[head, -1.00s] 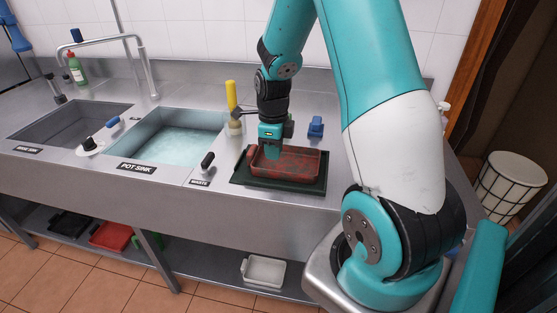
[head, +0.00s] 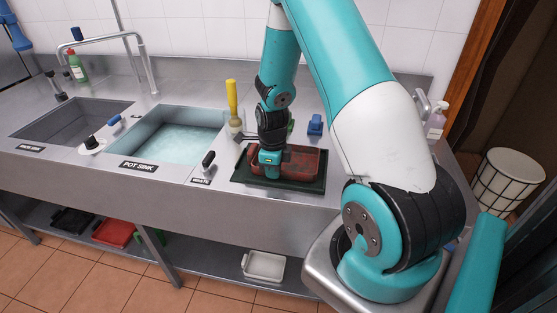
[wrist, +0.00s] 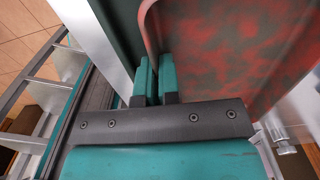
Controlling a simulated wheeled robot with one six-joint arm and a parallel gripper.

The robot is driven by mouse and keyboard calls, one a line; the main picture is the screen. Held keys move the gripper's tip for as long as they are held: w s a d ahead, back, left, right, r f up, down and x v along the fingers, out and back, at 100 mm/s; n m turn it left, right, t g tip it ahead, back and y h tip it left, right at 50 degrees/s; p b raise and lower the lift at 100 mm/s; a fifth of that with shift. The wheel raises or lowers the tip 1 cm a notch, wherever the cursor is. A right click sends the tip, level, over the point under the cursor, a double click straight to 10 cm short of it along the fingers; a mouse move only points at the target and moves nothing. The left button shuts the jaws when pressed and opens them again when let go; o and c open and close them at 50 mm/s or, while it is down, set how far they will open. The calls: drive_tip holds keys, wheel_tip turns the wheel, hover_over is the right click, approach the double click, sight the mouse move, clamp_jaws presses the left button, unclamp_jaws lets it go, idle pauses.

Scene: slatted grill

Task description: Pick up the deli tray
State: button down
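The deli tray, which I take to be the red-smeared shallow tray (head: 300,161), sits in a larger dark green tray (head: 311,185) on the steel counter. My gripper (head: 270,173) points down at its front left side and hides part of it. In the wrist view, the red-smeared tray (wrist: 235,45) fills the upper right. My two teal fingers (wrist: 157,78) are close together, one on each side of its thin wall, and look shut on it. The tray looks level, still resting in the green tray.
The pot sink (head: 180,140) with water lies to the left, with a black-knobbed waste lever (head: 207,160) between. A yellow-handled brush (head: 233,105) stands behind the trays, and a blue object (head: 315,124) lies behind right. The tiled wall closes off the back.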

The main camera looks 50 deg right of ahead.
drive_tip(key=shift+r, duration=0.1)
idle(0.3)
wheel_tip(320, 180, up, 20)
drive_tip(key=b, duration=0.2)
idle(0.4)
wheel_tip(320, 180, up, 5)
drive_tip(key=p, duration=0.4)
drive_tip(key=shift+p, duration=0.3)
